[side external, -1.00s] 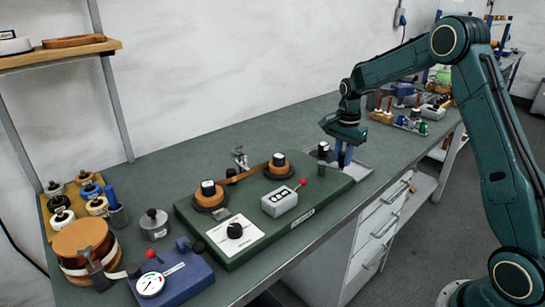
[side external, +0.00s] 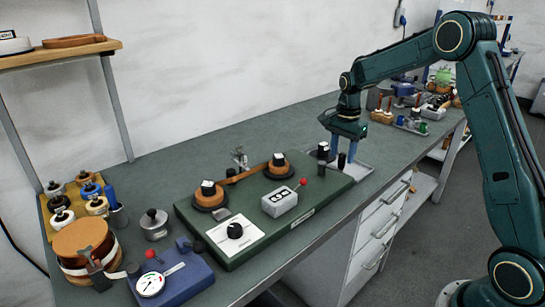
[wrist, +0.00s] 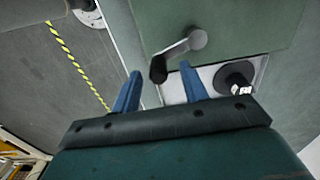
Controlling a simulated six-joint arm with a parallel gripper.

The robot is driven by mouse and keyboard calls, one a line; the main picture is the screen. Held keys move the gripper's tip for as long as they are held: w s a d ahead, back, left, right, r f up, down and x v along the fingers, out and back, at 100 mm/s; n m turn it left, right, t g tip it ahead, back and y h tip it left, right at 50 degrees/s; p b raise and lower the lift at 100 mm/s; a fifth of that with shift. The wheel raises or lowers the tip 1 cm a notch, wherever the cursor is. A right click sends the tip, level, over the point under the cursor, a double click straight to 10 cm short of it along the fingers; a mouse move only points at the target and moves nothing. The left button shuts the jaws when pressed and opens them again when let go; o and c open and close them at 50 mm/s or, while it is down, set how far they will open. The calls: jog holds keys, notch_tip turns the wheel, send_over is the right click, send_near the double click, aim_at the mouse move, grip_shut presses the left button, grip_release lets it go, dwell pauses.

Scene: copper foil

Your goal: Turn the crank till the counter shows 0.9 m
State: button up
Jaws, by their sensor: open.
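The crank in the wrist view has a metal arm with a black handle (wrist: 158,69). In the side external view a dark upright cylinder (side external: 341,161), apparently this handle, stands at the green base's far right end. My gripper (side external: 344,152) is above it, fingers pointing down; in the wrist view the open blue fingers (wrist: 160,75) straddle the handle's position, with no clear contact. The counter appears to be the grey box (side external: 281,201) with dark windows on the green base; its digits are too small to read.
The green base (side external: 300,228) carries two foil-linked reels (side external: 208,196) and a black knob (side external: 235,231) on a white plate. A black-knobbed part (side external: 323,150) stands near my fingers. A blue gauge block (side external: 185,280) is at front left. The bench behind the base is mostly clear.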

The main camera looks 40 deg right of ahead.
jog(key=shift+r, duration=2.65)
jog(key=shift+s+a+r, duration=0.2)
jog(key=shift+a+r, duration=0.15)
jog(key=shift+r, duration=0.1)
jog(key=s+a+r+n+t, duration=0.3)
jog(key=s+a+r+n, duration=0.5)
jog(key=s+a+r, duration=0.3)
jog(key=s+a+f+n+t, duration=0.1)
jog(key=s+a+n, duration=0.2)
jog(key=s, duration=0.6)
jog(key=s+a+f+n+t, duration=0.1)
jog(key=s+a+n, duration=0.2)
jog(key=s+n, duration=0.4)
jog(key=shift+s+a+f+t, duration=0.3)
jog(key=shift+s, duration=0.55)
